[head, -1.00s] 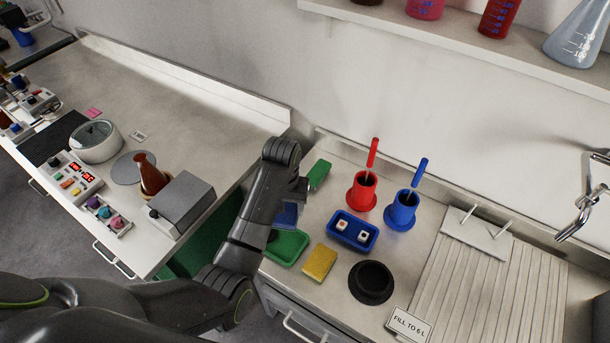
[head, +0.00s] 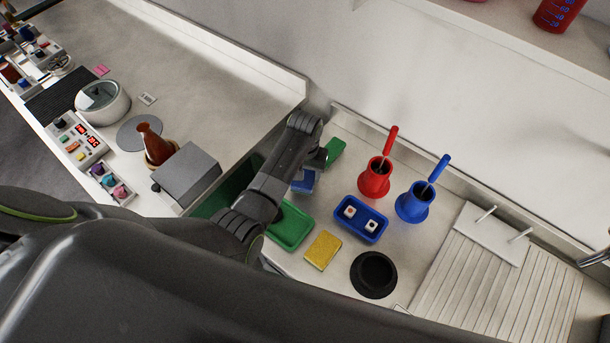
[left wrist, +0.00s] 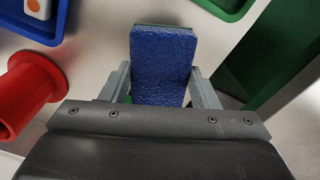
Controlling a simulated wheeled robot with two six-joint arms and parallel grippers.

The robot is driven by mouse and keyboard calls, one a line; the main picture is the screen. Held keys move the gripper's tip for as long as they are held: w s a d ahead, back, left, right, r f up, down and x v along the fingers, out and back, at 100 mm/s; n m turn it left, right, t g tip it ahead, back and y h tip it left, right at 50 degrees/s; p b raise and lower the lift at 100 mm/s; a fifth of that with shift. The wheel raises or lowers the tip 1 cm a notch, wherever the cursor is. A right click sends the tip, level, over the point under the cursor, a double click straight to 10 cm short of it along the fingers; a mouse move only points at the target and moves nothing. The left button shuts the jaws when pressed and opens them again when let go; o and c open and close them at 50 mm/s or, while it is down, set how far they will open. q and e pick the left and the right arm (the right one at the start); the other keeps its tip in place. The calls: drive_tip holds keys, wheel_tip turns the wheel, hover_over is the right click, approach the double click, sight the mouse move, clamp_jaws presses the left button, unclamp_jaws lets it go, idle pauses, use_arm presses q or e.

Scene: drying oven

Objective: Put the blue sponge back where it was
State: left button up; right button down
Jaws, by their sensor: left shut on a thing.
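The blue sponge (head: 304,181) is in my left gripper (head: 308,169), near the left edge of the counter. In the left wrist view the sponge (left wrist: 163,62) sits between the two grey fingers of the gripper (left wrist: 162,88), which are shut on its sides. The head view shows it partly covered by my left arm, between the green sponge (head: 334,151) and the green tray (head: 307,238). I cannot tell whether it touches the counter. My right gripper is not in view.
A yellow sponge (head: 322,250) lies right of the green tray. A blue tray (head: 373,236) holds two white cubes. Red (head: 375,182) and blue (head: 412,207) holders with handled tools stand behind. A black round piece (head: 374,274) lies in front. A gap separates the left bench.

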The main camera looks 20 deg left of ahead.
sight(305, 178)
use_arm(q)
wheel_tip(305, 178, down, 2)
drive_tip(key=shift+f, duration=0.4)
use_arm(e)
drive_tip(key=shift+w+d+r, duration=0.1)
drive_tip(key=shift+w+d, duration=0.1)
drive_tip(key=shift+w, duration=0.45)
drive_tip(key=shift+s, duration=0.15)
use_arm(q)
drive_tip(key=o, duration=1)
drive_tip(key=shift+f, duration=0.1)
drive_tip(key=shift+c, duration=0.2)
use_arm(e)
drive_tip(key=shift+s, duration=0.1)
